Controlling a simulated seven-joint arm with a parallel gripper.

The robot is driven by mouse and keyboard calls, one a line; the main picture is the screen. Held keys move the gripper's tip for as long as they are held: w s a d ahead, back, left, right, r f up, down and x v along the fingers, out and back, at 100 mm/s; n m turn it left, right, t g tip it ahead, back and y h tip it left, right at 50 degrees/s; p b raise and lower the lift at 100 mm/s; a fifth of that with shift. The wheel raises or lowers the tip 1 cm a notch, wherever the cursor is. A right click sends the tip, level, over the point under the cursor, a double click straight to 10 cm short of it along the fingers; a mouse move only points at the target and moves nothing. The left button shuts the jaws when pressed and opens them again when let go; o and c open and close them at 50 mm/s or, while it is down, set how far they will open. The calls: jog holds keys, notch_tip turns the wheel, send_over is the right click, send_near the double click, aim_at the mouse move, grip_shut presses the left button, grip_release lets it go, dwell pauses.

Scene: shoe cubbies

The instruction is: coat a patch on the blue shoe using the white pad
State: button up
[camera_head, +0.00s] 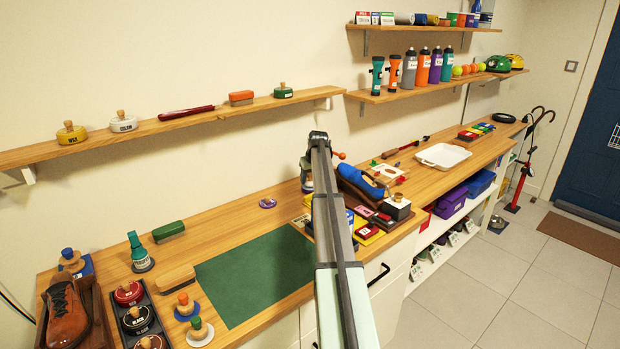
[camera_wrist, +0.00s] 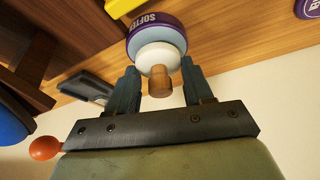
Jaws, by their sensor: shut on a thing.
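The blue shoe (camera_head: 362,182) lies in a wooden holder on the counter, right of my arm in the head view. A blue surface at the left edge of the wrist view (camera_wrist: 12,125) looks like part of it. In the wrist view, the white pad (camera_wrist: 156,55) has a wooden knob and sits against a purple tin (camera_wrist: 158,30) lettered "SOFTE…"; I cannot tell whether they touch. My gripper (camera_wrist: 160,72) is shut on the pad's knob, one finger on each side. In the head view my arm hides most of the gripper and pad.
Coloured boxes (camera_head: 367,230) and a black-and-white box (camera_head: 397,207) crowd the shoe's front. A green mat (camera_head: 255,276) lies bare to the left. A white tray (camera_head: 443,156) stands farther right. A wall shelf (camera_head: 190,117) runs above the counter.

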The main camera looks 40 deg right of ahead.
aim_at(310, 174)
jog(key=shift+f, duration=0.45)
dwell(0.8)
jog(key=shift+r, duration=3.55)
